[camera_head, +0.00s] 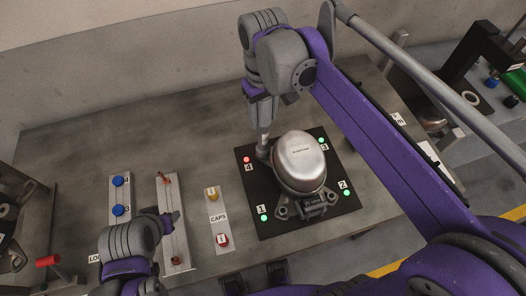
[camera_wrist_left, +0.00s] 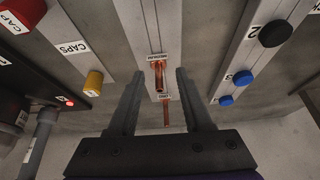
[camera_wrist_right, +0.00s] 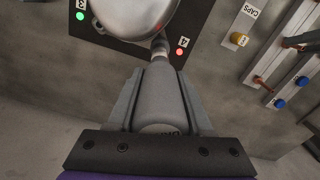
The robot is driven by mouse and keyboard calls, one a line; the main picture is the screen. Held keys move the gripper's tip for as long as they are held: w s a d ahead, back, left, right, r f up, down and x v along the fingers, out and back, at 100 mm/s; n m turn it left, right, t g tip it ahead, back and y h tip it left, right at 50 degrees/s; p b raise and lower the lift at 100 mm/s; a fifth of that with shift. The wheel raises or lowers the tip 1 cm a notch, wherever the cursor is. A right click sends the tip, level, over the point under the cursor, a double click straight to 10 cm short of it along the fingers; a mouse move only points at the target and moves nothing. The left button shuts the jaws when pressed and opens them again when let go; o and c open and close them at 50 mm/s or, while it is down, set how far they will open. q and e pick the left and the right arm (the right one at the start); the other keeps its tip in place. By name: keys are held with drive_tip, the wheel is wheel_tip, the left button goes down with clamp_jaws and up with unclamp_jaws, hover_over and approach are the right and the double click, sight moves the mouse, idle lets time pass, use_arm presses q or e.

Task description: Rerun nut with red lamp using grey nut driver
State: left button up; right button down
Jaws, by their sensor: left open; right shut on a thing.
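The compressor (camera_head: 299,160), a silver dome, sits on a black plate (camera_head: 262,222) with numbered corner lamps. The red lamp (camera_head: 247,159) is at corner 4; it also shows in the right wrist view (camera_wrist_right: 180,51). Lamps 1 (camera_head: 264,217), 2 (camera_head: 347,193) and 3 (camera_head: 321,140) are green. My right gripper (camera_head: 262,122) is shut on the grey nut driver (camera_wrist_right: 160,92). The driver points down, its tip at the compressor's foot beside lamp 4. The nut there is hidden. My left gripper (camera_wrist_left: 160,100) is open and empty above the strip with copper tubes (camera_wrist_left: 159,76).
A caps strip (camera_head: 216,207) with a yellow and a red cap stands left of the plate. Further left is a strip with blue knobs (camera_head: 118,210). My right arm spans the right side. The table's back left is clear.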

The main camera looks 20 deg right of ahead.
sight(263, 103)
use_arm(q)
drive_tip(key=shift+s+f, duration=0.1)
drive_tip(key=shift+f, duration=0.1)
use_arm(e)
drive_tip(key=shift+f, duration=0.3)
idle(1.6)
use_arm(q)
drive_tip(key=shift+r, duration=0.15)
use_arm(e)
drive_tip(key=shift+r, duration=0.15)
use_arm(q)
drive_tip(key=shift+w+r+p, duration=0.25)
drive_tip(key=shift+r+p, duration=0.2)
drive_tip(key=shift+r, duration=0.2)
drive_tip(key=shift+w+r+p, duration=0.25)
drive_tip(key=shift+r+p, duration=0.25)
drive_tip(key=shift+r, duration=0.15)
drive_tip(key=shift+w+r+p, duration=0.25)
drive_tip(key=shift+r+p, duration=0.2)
drive_tip(key=shift+r, duration=0.2)
use_arm(e)
drive_tip(key=shift+r, duration=2.45)
drive_tip(key=shift+f, duration=0.1)
